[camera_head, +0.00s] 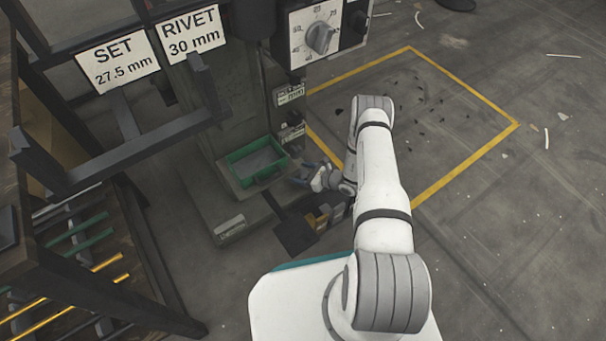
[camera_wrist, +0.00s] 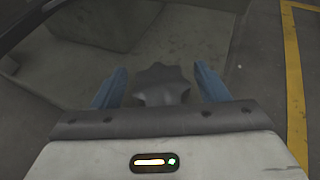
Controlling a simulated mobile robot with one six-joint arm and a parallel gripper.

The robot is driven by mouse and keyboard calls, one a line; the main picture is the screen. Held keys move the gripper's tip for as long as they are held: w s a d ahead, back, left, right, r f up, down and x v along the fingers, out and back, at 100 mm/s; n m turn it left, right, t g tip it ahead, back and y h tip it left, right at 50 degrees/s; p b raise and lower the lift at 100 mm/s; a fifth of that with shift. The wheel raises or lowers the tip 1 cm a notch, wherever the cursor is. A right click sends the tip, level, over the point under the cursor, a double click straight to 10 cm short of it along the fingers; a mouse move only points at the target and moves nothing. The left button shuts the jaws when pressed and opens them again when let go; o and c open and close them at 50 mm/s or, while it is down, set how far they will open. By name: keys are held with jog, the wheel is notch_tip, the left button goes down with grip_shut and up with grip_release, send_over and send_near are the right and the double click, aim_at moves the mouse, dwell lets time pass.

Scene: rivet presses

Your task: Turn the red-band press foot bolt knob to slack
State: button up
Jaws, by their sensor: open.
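A dark grey lobed knob (camera_wrist: 160,84) shows in the wrist view. My gripper (camera_wrist: 161,72) is open, with one blue finger to the left of the knob and one to the right. Gaps show between the knob and both fingers, and neither seems to touch it. In the head view my gripper (camera_head: 304,176) is low at the foot of a grey-green press (camera_head: 205,140), just right of a green tray. The knob cannot be made out there. No red band is visible on the press, and I cannot read the knob's setting.
The green tray (camera_head: 256,160) sits on the press base. A dial box (camera_head: 320,36) and two signs (camera_head: 118,62) are higher up. A dark rack (camera_head: 60,225) with rods stands at the left. Yellow floor lines (camera_head: 465,165) mark open floor at the right.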

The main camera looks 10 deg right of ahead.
jog(key=c, duration=1)
jog(key=shift+f+n+g+b, duration=0.15)
jog(key=shift+n+g+b, duration=0.15)
jog(key=shift+b, duration=0.2)
jog(key=shift+n+g+y+b, duration=0.4)
jog(key=shift+n+g+y, duration=0.1)
jog(key=o, duration=1)
